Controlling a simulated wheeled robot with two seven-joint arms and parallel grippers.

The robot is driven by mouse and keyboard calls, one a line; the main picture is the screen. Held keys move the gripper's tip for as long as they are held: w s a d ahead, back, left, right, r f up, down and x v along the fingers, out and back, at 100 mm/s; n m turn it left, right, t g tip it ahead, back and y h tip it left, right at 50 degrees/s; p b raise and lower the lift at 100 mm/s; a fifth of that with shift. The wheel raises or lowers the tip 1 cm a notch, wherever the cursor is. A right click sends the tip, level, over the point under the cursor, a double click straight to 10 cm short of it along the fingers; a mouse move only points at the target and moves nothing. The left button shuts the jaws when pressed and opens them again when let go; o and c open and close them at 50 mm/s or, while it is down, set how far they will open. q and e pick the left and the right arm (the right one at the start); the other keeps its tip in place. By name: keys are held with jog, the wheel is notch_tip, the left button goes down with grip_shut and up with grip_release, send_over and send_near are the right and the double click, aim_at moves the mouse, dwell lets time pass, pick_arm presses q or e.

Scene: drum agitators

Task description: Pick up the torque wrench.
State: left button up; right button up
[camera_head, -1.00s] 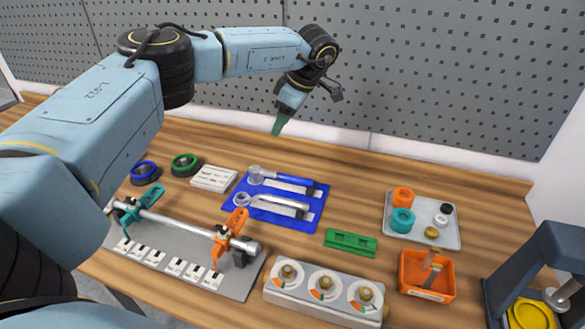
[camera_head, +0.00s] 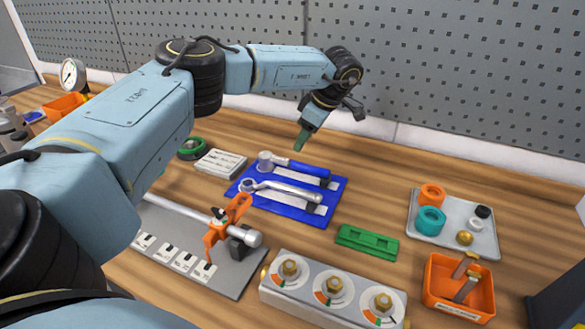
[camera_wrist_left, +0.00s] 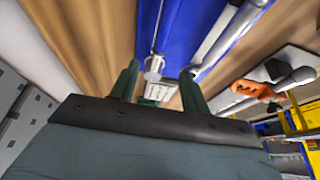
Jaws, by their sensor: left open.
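A blue mat (camera_head: 246,186) lies mid-bench with two tools on it. The far tool, with a round silver head and a blue handle, looks like the torque wrench (camera_head: 298,168). The near tool is a silver ring-ended wrench (camera_head: 285,190). My left gripper (camera_head: 304,138) hangs above and behind the mat, fingers pointing down, apart from both tools. In the left wrist view, the open green fingers (camera_wrist_left: 159,88) are empty. The blue-handled tool (camera_wrist_left: 154,65) lies ahead between them, and the silver wrench (camera_wrist_left: 212,45) is to the right. My right gripper is out of view.
A clamped rod (camera_head: 185,210) and a white block with dials (camera_head: 333,291) stand in front. A green block (camera_head: 367,242), a grey tray (camera_head: 478,240) and an orange bin (camera_head: 459,290) are to the right. A grey perforated wall (camera_head: 450,80) rises behind. Bench behind the mat is clear.

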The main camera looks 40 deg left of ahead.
aim_at(292, 163)
pick_arm(q)
jog(key=x, duration=1)
jog(key=shift+w+d+f+b, duration=0.1)
jog(key=shift+f+b, duration=0.25)
jog(key=shift+b, duration=0.05)
jog(key=shift+c, duration=0.4)
grip_shut()
